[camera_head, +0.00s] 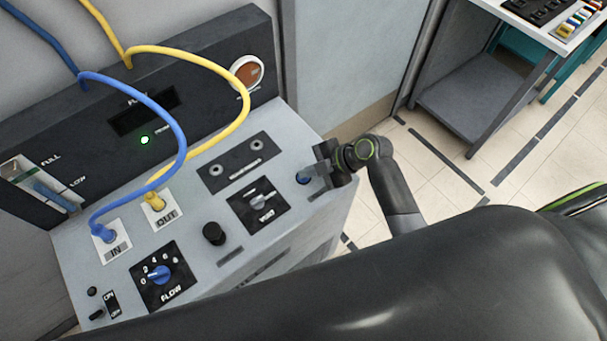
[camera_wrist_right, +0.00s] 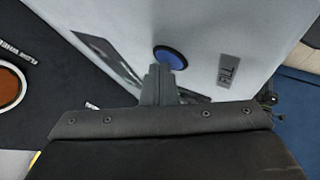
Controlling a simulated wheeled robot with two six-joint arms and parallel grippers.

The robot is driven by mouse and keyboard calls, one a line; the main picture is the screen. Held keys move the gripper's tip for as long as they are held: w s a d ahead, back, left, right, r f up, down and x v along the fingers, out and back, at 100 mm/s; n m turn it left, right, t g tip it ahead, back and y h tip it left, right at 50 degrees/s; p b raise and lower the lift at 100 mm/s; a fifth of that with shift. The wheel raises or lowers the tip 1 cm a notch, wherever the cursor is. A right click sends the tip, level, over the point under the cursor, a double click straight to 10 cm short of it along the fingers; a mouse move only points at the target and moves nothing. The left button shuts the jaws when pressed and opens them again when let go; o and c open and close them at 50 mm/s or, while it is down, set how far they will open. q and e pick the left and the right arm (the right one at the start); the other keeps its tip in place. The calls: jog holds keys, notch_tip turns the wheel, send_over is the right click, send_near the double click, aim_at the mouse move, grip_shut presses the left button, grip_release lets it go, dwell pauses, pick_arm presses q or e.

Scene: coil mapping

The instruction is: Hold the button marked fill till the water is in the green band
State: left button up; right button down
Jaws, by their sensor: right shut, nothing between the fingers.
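The blue fill button (camera_wrist_right: 172,57) sits on the grey panel top beside a "FILL" label (camera_wrist_right: 228,70). In the head view it is a small blue spot (camera_head: 302,179) at the panel's right edge, partly covered by my right gripper (camera_head: 312,174). My right gripper is shut and empty. In the wrist view its fingertips (camera_wrist_right: 158,72) overlap the button's near edge; I cannot tell whether they touch or press it. My left gripper is out of view.
Blue (camera_head: 180,130) and yellow (camera_head: 243,110) hoses loop over the panel to the IN and OUT ports. A FLOW knob (camera_head: 159,274), a black knob (camera_head: 213,233) and another dial (camera_head: 263,200) stand left of the button. A green lamp (camera_head: 145,140) glows.

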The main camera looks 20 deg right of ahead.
dwell(0.8)
jog(key=shift+r+p, duration=0.65)
jog(key=shift+r, duration=0.15)
notch_tip(320, 180, up, 5)
jog(key=p, duration=0.4)
dwell(0.4)
